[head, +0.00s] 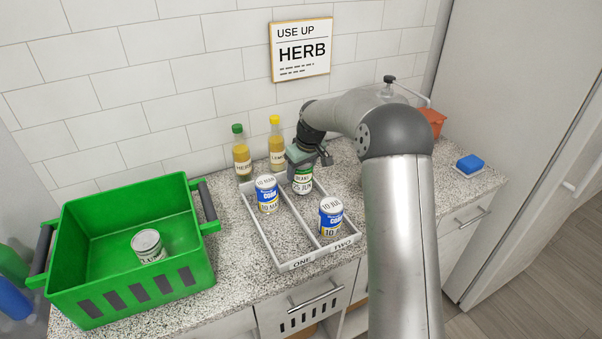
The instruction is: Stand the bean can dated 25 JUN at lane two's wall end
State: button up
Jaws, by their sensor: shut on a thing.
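The bean can (303,184), green and white with "25 JUN" on its label, is upright at the wall end of lane two. My gripper (304,160) is shut on it from above and covers its top. I cannot tell whether its base touches the tray floor. The grey two-lane tray (300,262) has lanes marked ONE and TWO on its front edge. A blue and white can (331,217) marked "10 JUL" stands toward the front of lane two. Another blue and white can (267,194), apparently marked "10 MAY", stands in lane one.
A green crate (75,283) on the left holds a can (147,246). A green-capped bottle (241,155) and a yellow-capped bottle (276,148) stand behind the tray. A wall sign (302,50) reads "USE UP HERB". A blue sponge (470,163) lies at right.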

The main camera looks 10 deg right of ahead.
jog(key=shift+f, duration=1.05)
jog(key=shift+f, duration=0.25)
jog(key=o, duration=1.3)
